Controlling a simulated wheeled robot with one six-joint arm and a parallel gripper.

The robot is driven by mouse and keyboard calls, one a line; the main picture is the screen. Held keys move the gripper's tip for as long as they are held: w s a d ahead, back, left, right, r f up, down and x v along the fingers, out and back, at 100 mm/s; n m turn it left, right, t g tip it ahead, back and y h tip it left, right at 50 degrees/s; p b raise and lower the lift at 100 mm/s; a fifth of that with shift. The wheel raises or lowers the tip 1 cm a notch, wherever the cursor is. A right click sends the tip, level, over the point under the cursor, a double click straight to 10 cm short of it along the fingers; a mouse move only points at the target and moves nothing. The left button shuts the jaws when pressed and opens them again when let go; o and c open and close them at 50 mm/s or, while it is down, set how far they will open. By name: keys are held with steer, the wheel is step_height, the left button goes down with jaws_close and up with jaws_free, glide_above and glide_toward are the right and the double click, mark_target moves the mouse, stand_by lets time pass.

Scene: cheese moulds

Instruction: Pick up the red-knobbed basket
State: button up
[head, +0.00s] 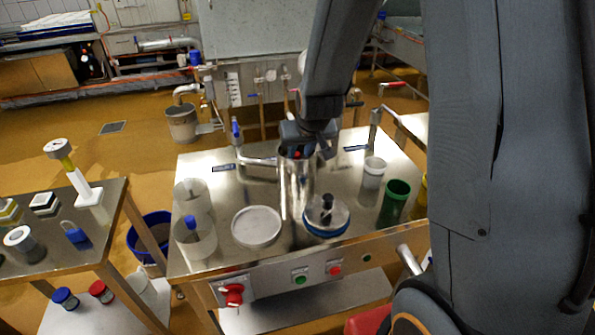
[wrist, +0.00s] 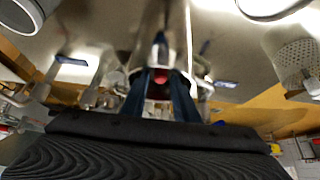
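A small red knob (head: 297,154) shows at the top of a tall shiny steel cylinder (head: 297,190) on the steel table, just below my gripper (head: 303,143). The basket's body under the knob is hidden, and I cannot tell whether the cylinder is the basket or surrounds it. In the wrist view, the red knob (wrist: 160,77) shows between the dark blue fingers of my gripper (wrist: 160,88). The fingers are apart, with a gap around the knob. I cannot tell whether they touch it.
A white disc (head: 257,226) and a blue-rimmed round piece with a black knob (head: 326,218) lie in front. Translucent baskets (head: 193,196) stand left, one with a blue knob. A white cup (head: 373,173) and green cup (head: 395,201) stand right. A tap (head: 250,156) is behind.

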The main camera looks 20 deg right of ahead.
mark_target(297, 154)
steer(key=shift+p+x, duration=1)
steer(key=shift+x, duration=1.75)
steer(key=shift+w+a, duration=0.1)
jaws_close()
steer(key=shift+r, duration=0.1)
